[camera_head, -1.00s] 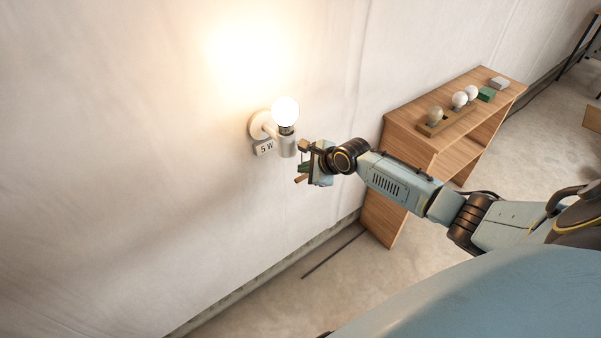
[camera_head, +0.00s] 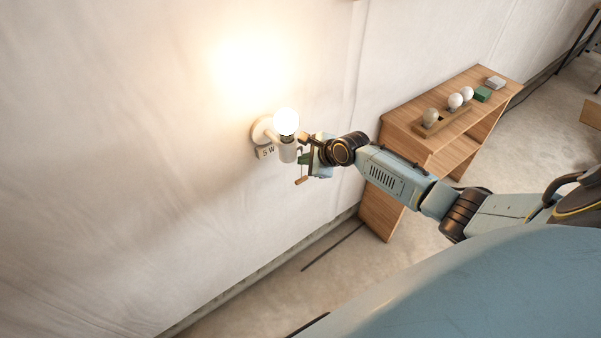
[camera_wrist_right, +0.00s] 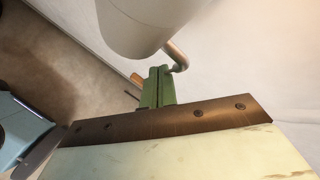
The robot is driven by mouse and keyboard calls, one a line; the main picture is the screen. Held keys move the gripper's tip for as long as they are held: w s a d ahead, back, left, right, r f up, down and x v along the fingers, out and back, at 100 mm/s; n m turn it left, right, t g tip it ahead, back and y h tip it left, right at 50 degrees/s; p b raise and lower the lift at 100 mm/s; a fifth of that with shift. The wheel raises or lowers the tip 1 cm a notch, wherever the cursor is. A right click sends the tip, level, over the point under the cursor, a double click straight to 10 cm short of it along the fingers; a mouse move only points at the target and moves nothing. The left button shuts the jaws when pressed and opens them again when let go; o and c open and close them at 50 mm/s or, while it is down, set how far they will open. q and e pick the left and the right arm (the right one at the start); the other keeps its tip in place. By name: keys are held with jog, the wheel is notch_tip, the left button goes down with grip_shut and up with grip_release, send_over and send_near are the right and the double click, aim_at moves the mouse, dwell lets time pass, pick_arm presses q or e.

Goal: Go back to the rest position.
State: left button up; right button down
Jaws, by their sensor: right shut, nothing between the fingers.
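A lit round bulb (camera_head: 286,121) sits in a white wall lamp (camera_head: 288,152) with a "5 W" tag (camera_head: 265,152) beside it. My right gripper (camera_head: 303,158) is just right of the lamp's lower socket, shut and empty. In the right wrist view its green fingers (camera_wrist_right: 157,88) are together. The white socket (camera_wrist_right: 145,25) is close beyond them, with a curved metal piece (camera_wrist_right: 176,55) beside the fingertips. I cannot tell whether gripper and lamp touch. My left gripper is not in view.
A wooden shelf unit (camera_head: 440,95) stands right of the lamp, behind my right arm. On it are a wooden holder (camera_head: 445,121) with several bulbs, a green block (camera_head: 482,94) and a grey block (camera_head: 495,83). Wall fills the left; floor below looks mostly clear.

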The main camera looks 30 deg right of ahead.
jog(key=shift+r+p, duration=0.5)
jog(key=shift+r, duration=0.15)
jog(key=shift+f, duration=0.1)
jog(key=s+f+n+g+h+b, duration=0.15)
jog(key=s+f+n, duration=0.25)
jog(key=s+f, duration=0.45)
jog(key=s+a+f+n+g+b, duration=0.1)
jog(key=s+f+n+b, duration=0.3)
jog(key=f, duration=0.7)
jog(key=s+f+n+g+h+b, duration=0.1)
jog(key=s+f+n+b, duration=0.15)
jog(key=s+f, duration=0.6)
jog(key=s+a+f+n+g+b, duration=0.1)
jog(key=s+a+f+n+b, duration=0.1)
jog(key=s+f+n, duration=0.3)
jog(key=s+a+f+n+g+b, duration=0.1)
jog(key=s+f+n, duration=0.4)
jog(key=s, duration=0.9)
jog(key=s+a+f+n+g+b, duration=0.2)
jog(key=s+a+f+n, duration=0.3)
jog(key=s+f, duration=0.4)
jog(key=shift+s+a+f+b, duration=0.15)
jog(key=shift+s+f+b, duration=0.2)
jog(key=shift+s, duration=0.3)
